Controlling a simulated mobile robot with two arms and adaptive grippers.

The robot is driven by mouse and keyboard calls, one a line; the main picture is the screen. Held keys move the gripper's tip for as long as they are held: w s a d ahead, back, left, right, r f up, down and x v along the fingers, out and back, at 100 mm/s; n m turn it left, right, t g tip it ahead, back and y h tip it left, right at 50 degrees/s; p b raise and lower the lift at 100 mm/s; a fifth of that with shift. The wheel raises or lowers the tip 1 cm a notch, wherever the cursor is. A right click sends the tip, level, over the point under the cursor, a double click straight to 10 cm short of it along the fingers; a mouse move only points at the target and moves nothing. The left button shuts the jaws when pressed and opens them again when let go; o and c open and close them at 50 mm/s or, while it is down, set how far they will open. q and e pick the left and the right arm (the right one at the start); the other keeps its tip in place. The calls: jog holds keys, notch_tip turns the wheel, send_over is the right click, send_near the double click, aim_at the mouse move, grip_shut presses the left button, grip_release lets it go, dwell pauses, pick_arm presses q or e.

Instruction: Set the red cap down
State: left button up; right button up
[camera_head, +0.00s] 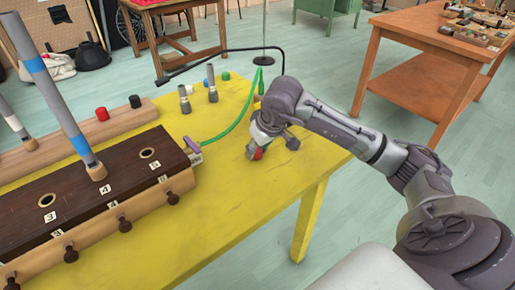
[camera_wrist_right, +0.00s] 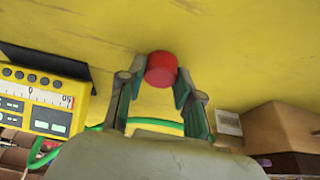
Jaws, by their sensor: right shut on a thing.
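My right gripper (camera_head: 262,150) is low over the yellow table (camera_head: 225,200), near its right edge. It is shut on a red cap (camera_head: 258,154), which shows only in part in the head view. In the right wrist view, the red cap (camera_wrist_right: 161,68) sits between the fingertips of the right gripper (camera_wrist_right: 160,82). The cap is at or just above the yellow surface; I cannot tell if it touches. My left gripper is not in view.
A dark wooden box (camera_head: 75,195) with holes and a tube stands at the left. Behind it, a wooden rail (camera_head: 70,142) carries another red cap (camera_head: 102,114) and a black cap (camera_head: 135,101). A green cable (camera_head: 235,122) crosses the table. Bare table lies left of the gripper.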

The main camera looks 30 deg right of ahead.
jog(key=shift+f, duration=0.2)
jog(key=o, duration=1.1)
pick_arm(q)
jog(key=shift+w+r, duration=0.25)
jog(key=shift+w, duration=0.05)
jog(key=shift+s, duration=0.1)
pick_arm(e)
jog(key=shift+r, duration=0.3)
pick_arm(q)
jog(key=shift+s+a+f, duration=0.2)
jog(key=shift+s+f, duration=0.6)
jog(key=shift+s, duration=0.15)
pick_arm(e)
jog(key=v, duration=0.7)
